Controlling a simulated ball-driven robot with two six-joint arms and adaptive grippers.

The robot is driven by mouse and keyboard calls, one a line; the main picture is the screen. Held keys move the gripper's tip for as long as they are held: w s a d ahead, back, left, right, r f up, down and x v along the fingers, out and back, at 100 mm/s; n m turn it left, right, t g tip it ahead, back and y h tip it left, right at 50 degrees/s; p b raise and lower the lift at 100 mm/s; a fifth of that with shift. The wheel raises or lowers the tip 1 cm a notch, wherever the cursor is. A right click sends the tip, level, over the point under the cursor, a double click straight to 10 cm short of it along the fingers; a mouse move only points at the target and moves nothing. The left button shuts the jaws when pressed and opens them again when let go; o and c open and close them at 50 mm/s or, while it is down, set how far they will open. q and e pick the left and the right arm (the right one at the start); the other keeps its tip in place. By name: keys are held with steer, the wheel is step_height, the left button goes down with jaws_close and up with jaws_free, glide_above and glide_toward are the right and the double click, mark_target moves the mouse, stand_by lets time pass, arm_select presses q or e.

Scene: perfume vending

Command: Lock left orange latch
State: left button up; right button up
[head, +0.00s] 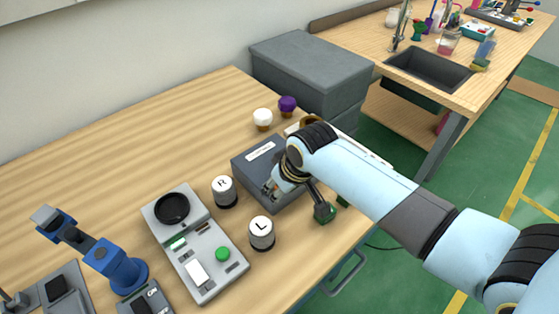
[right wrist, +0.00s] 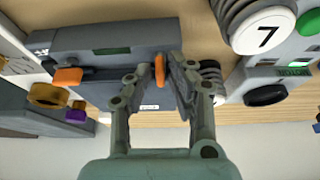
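The dark grey box (head: 258,168) with a white label stands near the table's right side in the head view. Its side fills the upper middle of the right wrist view (right wrist: 110,40). There, one orange latch (right wrist: 159,70) stands on edge between the fingertips of my right gripper (right wrist: 160,75). A second orange latch (right wrist: 68,78) lies sideways farther left. The right gripper is partly open around the first latch, with a slim gap visible; contact is unclear. In the head view, the right gripper (head: 272,187) is at the box's front and hides the latches. My left gripper is out of view.
Canisters marked R (head: 223,192) and L (head: 262,233) stand close by. A grey panel (head: 197,244) with a green button is to the left. White-topped (head: 262,119) and purple-topped (head: 287,104) items stand behind the box. The table's back left is clear.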

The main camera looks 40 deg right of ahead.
steer(key=v, duration=1.2)
stand_by(0.4)
